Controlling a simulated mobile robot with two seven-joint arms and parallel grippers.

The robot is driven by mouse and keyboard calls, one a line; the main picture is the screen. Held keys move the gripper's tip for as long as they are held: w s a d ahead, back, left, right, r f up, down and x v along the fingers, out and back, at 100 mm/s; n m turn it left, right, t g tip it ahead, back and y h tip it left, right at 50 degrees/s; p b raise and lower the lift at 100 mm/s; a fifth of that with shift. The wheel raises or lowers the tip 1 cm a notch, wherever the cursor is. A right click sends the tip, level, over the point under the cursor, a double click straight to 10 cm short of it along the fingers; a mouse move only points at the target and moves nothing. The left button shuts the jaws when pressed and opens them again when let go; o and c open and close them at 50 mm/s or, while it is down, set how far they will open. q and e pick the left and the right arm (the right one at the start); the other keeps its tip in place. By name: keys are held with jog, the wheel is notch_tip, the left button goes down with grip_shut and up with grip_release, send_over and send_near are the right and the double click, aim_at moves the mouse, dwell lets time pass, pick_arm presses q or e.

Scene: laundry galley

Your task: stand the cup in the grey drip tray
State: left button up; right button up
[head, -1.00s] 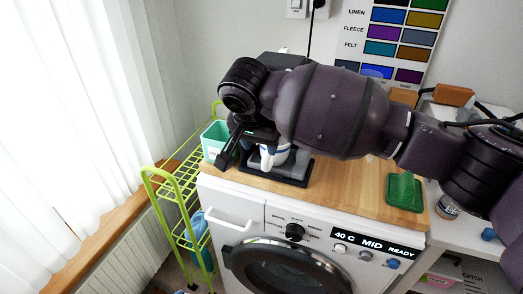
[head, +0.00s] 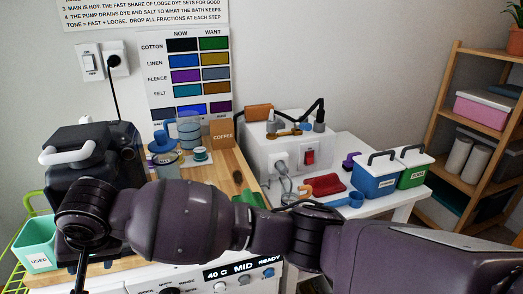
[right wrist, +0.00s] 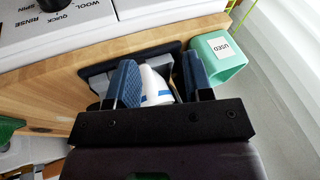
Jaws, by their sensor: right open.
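The cup (right wrist: 156,88) is white with a blue band and shows in the right wrist view between the fingers of my right gripper (right wrist: 161,72). The gripper is open, with one blue finger pad on each side of the cup. The cup appears to be in the grey drip tray (right wrist: 98,83), which has a dark rim; the gripper hides the cup's near part, and I cannot tell how its base sits. In the head view my right arm reaches across to the left and hides the cup. My left gripper is not in view.
A dark coffee machine (head: 82,160) stands behind the gripper. A teal bin marked USED (head: 36,245) is beside it. A glass jar (head: 167,163), a brown coffee packet (head: 222,133) and blue and green caddies (head: 375,178) stand further right. Part of the wooden top (head: 228,178) is clear.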

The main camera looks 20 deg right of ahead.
jog(key=s+d+f+m+t+y, duration=0.1)
jog(key=s+d+f+t, duration=0.2)
jog(key=d+f, duration=0.75)
jog(key=s+d+f+m+t+y, duration=0.1)
jog(key=s+d+f+t, duration=0.25)
jog(key=d+f, duration=0.75)
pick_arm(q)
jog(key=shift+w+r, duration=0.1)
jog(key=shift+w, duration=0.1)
pick_arm(e)
jog(key=s+d+f+h, duration=0.2)
jog(key=s+d, duration=0.6)
jog(key=d, duration=0.4)
jog(key=s+d+f+n+t+h, duration=0.1)
jog(key=s+d+f+h, duration=0.2)
jog(key=s+d, duration=0.5)
jog(key=d+h, duration=0.1)
jog(key=d, duration=0.2)
jog(key=shift+d+f, duration=0.15)
jog(key=shift+d, duration=0.25)
jog(key=shift+t, duration=0.25)
pick_arm(q)
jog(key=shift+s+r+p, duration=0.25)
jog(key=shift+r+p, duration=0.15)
jog(key=shift+p, duration=0.25)
pick_arm(e)
jog(key=shift+s+r, duration=0.15)
jog(key=shift+r, duration=0.3)
